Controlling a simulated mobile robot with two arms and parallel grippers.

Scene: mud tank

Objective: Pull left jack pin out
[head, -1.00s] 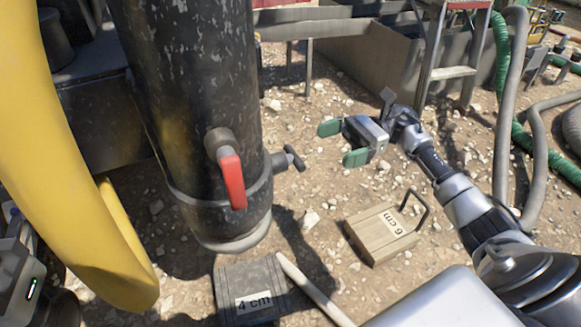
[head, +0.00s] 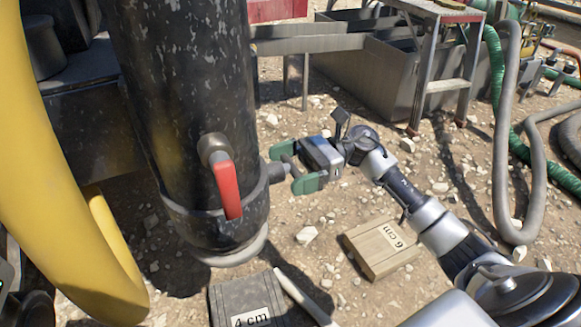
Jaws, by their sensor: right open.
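The black jack leg (head: 195,110) stands upright at centre left, with a collar near its foot. The jack pin (head: 276,171) sticks out of the collar's right side, and its dark cross-handle lies partly hidden at my right gripper's fingertips. My right gripper (head: 295,167) is open, with one green finger pad behind the handle and the other in front of it. I cannot tell whether the pads touch it. A red-handled valve (head: 228,190) is on the front of the leg. My left gripper's fingers are not seen.
A wooden 6 cm block (head: 372,255) and a grey 4 cm block (head: 235,300) lie on stony ground below. A thick yellow hose (head: 55,190) curves at left. A metal step ladder (head: 437,65) and a grey tank (head: 365,75) stand behind.

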